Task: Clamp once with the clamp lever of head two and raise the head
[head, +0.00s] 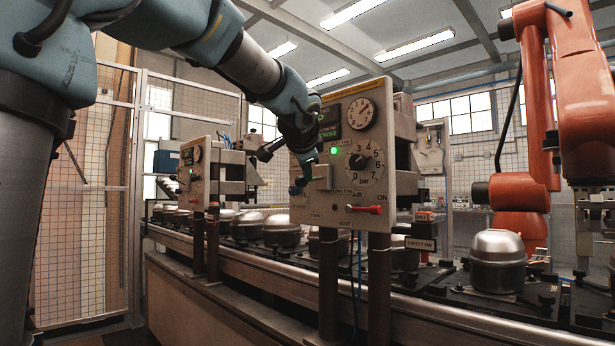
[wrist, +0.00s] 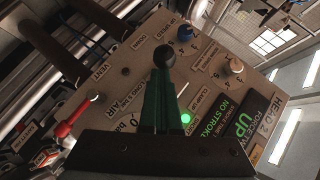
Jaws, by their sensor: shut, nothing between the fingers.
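The head two panel (head: 340,215) stands upright, with a gauge, a bar dial, a lit green lamp and a red-handled lever. Its HEAD 2 label and a display reading NO STROKE and UP show in the wrist view (wrist: 241,118). My gripper (head: 302,178) is at the left part of the panel face. In the wrist view its dark green fingers (wrist: 165,92) are together, with nothing held. A black ball knob (wrist: 166,55) shows right at the fingertips; I cannot tell whether they touch it. The rest of its lever is hidden behind the fingers. A CLAMP label is beside the fingers.
Another head panel (head: 192,175) stands farther left. Silver compressor shells (head: 497,262) line the conveyor; an orange robot arm (head: 520,190) stands at right.

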